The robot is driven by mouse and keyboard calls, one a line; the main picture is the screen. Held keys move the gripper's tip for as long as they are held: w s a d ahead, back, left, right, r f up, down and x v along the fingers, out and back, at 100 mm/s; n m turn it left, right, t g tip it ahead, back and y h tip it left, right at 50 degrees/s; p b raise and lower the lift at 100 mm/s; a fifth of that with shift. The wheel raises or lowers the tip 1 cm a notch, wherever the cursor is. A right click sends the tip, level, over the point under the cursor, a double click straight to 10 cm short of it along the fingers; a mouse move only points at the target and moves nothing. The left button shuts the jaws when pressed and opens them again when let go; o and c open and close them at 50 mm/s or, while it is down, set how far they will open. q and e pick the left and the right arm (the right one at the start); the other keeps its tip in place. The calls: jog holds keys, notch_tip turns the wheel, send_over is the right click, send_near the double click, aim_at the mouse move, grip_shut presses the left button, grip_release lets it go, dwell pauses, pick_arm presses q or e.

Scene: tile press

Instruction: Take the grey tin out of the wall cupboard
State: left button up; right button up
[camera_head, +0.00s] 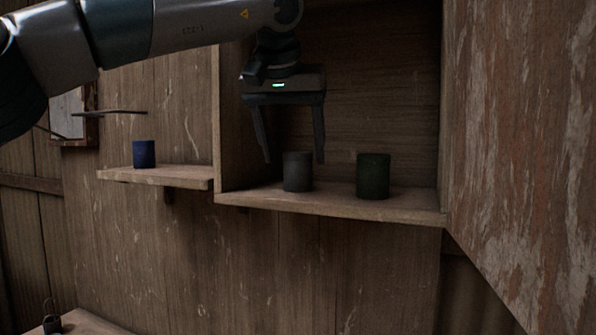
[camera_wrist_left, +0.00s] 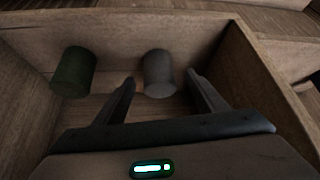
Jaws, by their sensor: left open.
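The grey tin (camera_head: 298,172) stands upright on the floor of the open wall cupboard (camera_head: 330,206), left of a dark green tin (camera_head: 373,176). My left gripper (camera_head: 293,160) points down at the cupboard with its fingers apart and nothing between them that I can see held. In the left wrist view the grey tin (camera_wrist_left: 158,74) lies ahead of the gap between the two fingertips (camera_wrist_left: 160,80), apart from both fingers as far as I can tell. My right gripper is not in view.
The green tin also shows in the left wrist view (camera_wrist_left: 73,72). A blue tin (camera_head: 144,154) stands on a small shelf (camera_head: 180,176) left of the cupboard. The cupboard's side wall (camera_head: 217,110) is close to my left gripper. A large wooden door or panel (camera_head: 520,150) fills the right.

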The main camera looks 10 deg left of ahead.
aim_at(298, 167)
pick_arm(q)
jog(key=shift+w+f+p, duration=0.25)
jog(key=shift+w+p, duration=0.1)
jog(key=shift+p, duration=0.1)
jog(key=p+x, duration=0.1)
jog(key=x, duration=0.2)
jog(key=shift+w+d+p, duration=0.15)
jog(key=shift+p, duration=0.15)
jog(key=shift+w+f, duration=0.35)
jog(key=shift+f, duration=0.2)
jog(key=c, duration=1.3)
jog(key=shift+r, duration=0.1)
